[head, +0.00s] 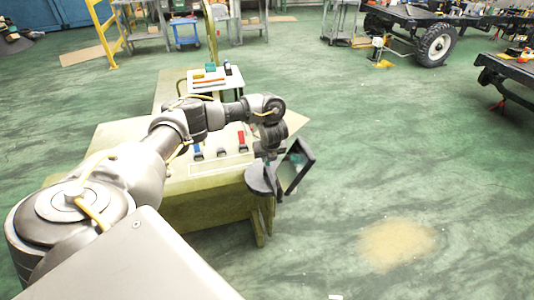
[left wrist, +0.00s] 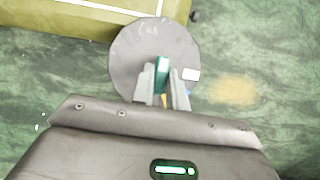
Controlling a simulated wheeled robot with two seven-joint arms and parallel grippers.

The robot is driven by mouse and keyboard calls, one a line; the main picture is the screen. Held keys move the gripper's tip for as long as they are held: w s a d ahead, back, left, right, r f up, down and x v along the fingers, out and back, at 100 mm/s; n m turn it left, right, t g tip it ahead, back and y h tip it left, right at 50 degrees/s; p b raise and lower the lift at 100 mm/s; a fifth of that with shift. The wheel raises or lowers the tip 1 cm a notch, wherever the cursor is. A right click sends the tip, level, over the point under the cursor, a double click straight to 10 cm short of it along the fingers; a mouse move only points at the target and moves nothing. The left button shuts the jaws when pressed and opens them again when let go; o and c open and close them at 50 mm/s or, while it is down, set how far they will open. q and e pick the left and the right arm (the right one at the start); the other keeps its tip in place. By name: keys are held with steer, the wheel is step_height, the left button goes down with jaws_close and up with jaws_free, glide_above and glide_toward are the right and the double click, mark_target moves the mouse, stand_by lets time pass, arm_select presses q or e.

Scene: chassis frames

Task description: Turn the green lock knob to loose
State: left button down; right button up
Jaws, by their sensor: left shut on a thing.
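In the left wrist view, the green lock knob (left wrist: 162,68) is a narrow upright bar in front of a round grey dial plate (left wrist: 125,62). My left gripper (left wrist: 163,86) has its two grey fingers on either side of the knob, shut on it. Small marks at the plate's top are too blurred to read. In the head view the dial plate (head: 261,180) is at the right end of a yellow-green cabinet. My left gripper (head: 270,158) is over it; the fingertips and knob are not clear there. My right gripper is out of view.
The yellow-green cabinet (head: 215,212) has a panel with blue and red handles (head: 241,140). A dark-framed panel (head: 298,166) stands close right of my gripper. A small white table (head: 215,80) with parts is behind.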

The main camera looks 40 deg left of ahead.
arm_select(q)
steer(key=shift+w+r, duration=0.1)
stand_by(0.5)
steer(key=c, duration=1.4)
jaws_free()
steer(key=p+v, duration=0.5)
steer(key=v, duration=0.5)
steer(key=shift+d+r, duration=0.15)
steer(key=shift+r, duration=0.1)
